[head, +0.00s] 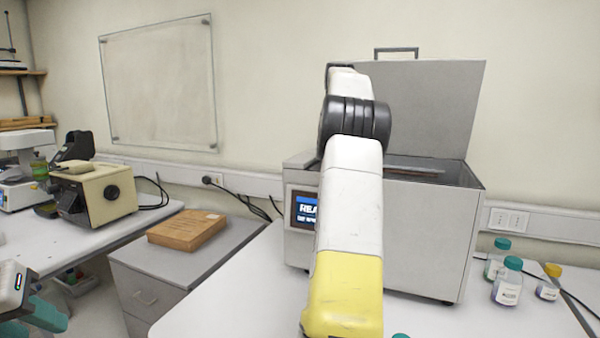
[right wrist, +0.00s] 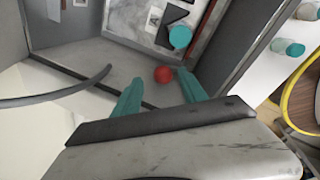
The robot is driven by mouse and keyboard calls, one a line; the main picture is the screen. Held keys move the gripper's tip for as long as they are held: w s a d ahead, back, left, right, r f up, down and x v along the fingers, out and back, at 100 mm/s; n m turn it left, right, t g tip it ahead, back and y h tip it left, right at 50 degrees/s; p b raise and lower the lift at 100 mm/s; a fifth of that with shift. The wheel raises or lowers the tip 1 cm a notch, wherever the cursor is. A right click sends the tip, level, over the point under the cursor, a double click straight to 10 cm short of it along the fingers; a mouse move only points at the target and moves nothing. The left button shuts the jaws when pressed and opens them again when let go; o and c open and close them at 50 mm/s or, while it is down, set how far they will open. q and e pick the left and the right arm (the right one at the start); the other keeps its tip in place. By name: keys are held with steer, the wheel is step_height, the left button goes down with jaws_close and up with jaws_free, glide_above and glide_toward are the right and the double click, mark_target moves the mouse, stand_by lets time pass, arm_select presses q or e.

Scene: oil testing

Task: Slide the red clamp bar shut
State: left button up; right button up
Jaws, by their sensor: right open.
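A small red round part (right wrist: 163,74) shows in the right wrist view, inside a grey metal housing. I see no contact. In the head view my right arm reaches into the open grey machine (head: 425,235), and its gripper is hidden. My left gripper (head: 35,318) is at the lower left edge, partly cut off, away from the machine.
The machine's lid (head: 430,105) stands open. A teal round cap (right wrist: 180,37) is beyond the fingers, and a dark curved bar (right wrist: 60,95) is to their left. Bottles (head: 508,282) stand to the machine's right. A brown box (head: 187,230) lies on the cabinet at left.

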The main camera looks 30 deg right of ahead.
steer(key=shift+s+a+r, duration=0.1)
steer(key=shift+s+r, duration=0.1)
steer(key=shift+r, duration=0.75)
steer(key=shift+s+r, duration=0.2)
steer(key=shift+r, duration=0.75)
steer(key=shift+a, duration=0.1)
